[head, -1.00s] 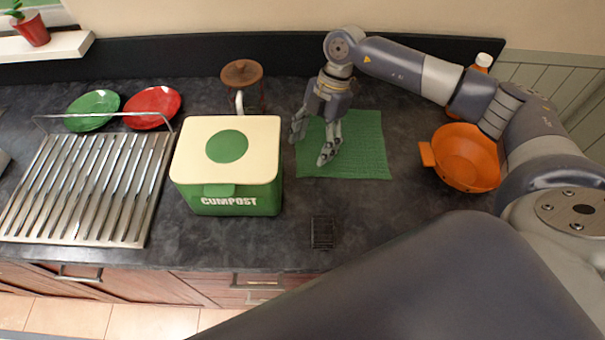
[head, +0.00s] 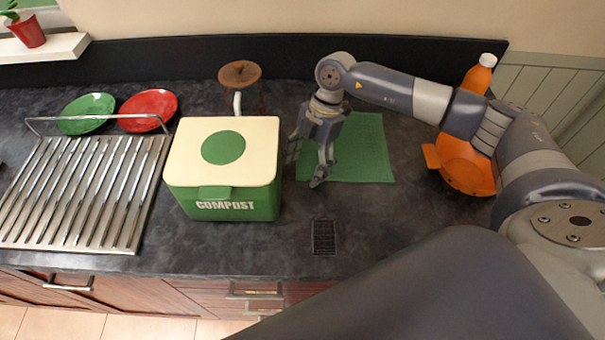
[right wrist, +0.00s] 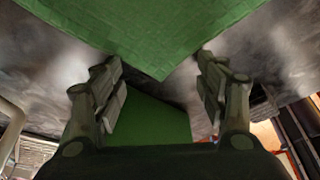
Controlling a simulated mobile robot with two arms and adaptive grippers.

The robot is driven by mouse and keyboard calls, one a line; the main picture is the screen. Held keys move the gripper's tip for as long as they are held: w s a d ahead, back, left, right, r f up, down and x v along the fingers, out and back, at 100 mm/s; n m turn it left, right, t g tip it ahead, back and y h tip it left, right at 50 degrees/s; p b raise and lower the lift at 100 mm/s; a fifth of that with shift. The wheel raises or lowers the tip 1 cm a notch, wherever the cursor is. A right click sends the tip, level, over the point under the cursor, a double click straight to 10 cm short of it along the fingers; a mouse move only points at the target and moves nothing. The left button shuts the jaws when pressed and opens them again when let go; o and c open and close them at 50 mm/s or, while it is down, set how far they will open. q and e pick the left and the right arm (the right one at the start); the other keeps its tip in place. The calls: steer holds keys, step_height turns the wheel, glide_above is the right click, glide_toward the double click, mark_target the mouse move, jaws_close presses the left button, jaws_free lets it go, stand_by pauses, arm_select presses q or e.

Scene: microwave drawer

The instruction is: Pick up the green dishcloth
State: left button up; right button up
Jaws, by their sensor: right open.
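The green dishcloth (head: 362,150) lies flat on the dark counter, right of the compost bin. A textured green surface that looks like the cloth (right wrist: 150,30) fills the top of the right wrist view, one corner pointing down between the fingers. My right gripper (head: 306,170) is open, fingers pointing down near the cloth's left front corner. In the wrist view the two fingers (right wrist: 158,68) stand apart with nothing gripped. Whether the fingertips touch the counter or cloth cannot be told. My left gripper is not in view.
The green compost bin (head: 222,205) with a cream lid stands close left of my right gripper. A metal rack (head: 80,190) and two plates are further left. An orange bowl (head: 465,165) and a bottle (head: 478,75) are at right. A small black grate (head: 324,237) lies in front.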

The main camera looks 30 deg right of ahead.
steer(key=shift+f, duration=0.3)
steer(key=shift+c, duration=0.3)
steer(key=shift+s+a, duration=0.1)
steer(key=shift+s, duration=0.05)
steer(key=c, duration=0.7)
steer(key=shift+s+f, duration=0.1)
steer(key=shift+f, duration=0.05)
jaws_close()
step_height(320, 180, up, 12)
steer(key=p, duration=0.9)
steer(key=shift+w, duration=0.2)
steer(key=shift+r, duration=0.2)
step_height(320, 180, up, 18)
steer(key=p, duration=0.3)
